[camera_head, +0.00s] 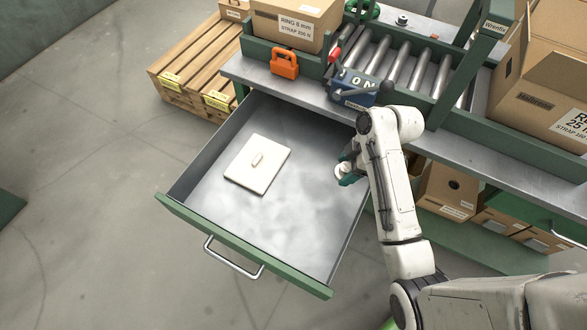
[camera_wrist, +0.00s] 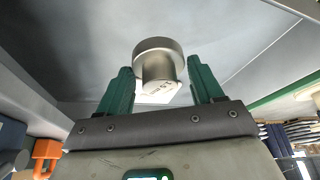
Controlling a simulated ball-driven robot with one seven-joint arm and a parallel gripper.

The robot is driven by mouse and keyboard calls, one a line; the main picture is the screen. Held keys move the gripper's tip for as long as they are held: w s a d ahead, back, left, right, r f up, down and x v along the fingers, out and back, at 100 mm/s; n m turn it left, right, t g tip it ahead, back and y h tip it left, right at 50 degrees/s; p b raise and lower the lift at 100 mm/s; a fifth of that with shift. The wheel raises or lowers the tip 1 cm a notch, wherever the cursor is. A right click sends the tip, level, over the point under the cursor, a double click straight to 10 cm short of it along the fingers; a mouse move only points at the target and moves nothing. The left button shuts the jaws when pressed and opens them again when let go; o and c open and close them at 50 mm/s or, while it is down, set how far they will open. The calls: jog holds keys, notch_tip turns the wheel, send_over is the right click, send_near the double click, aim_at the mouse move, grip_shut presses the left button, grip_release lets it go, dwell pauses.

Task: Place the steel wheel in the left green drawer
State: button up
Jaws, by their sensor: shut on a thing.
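The steel wheel (camera_wrist: 158,53), a short round grey piece with a wider rim and a narrower hub, sits between the green fingers of my gripper (camera_wrist: 160,72) in the wrist view. My gripper is shut on it. In the head view my gripper (camera_head: 347,172) is over the right inner side of the open left green drawer (camera_head: 240,245); the wheel there is a small pale shape, mostly hidden by the fingers and arm. The drawer is pulled out, with a grey metal floor and a green front with a bar handle.
Above the drawer is a steel bench (camera_head: 275,84) with an orange object (camera_head: 285,64), a blue box (camera_head: 352,86) and rollers (camera_head: 401,62). A wooden pallet (camera_head: 190,62) stands behind left.

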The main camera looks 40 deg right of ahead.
jog(key=s+a+r+n+p, duration=0.1)
jog(key=s, duration=0.2)
jog(key=s+a+r+n+g+p, duration=0.1)
jog(key=s+n, duration=0.1)
jog(key=s, duration=0.1)
jog(key=s+a+r+n+y+p, duration=0.1)
jog(key=s+a+n, duration=0.1)
jog(key=s, duration=0.1)
jog(key=shift+s+g, duration=0.4)
jog(key=w+f, duration=0.1)
jog(key=w, duration=0.1)
jog(key=w+d+f, duration=0.1)
jog(key=w, duration=0.2)
jog(key=w+d+f, duration=0.1)
jog(key=w, duration=0.2)
jog(key=shift+d+f, duration=0.1)
jog(key=shift+f, duration=0.25)
send_over(326, 186)
jog(key=d, duration=0.1)
jog(key=f, duration=0.6)
jog(key=shift+s+d+f, duration=0.15)
jog(key=shift+s+d, duration=0.05)
jog(key=shift+s, duration=0.2)
jog(key=shift+f, duration=1.5)
jog(key=shift+f+b, duration=0.1)
jog(key=shift+b, duration=0.25)
jog(key=shift+f, duration=0.1)
jog(key=o, duration=1.1)
jog(key=shift+o, duration=0.2)
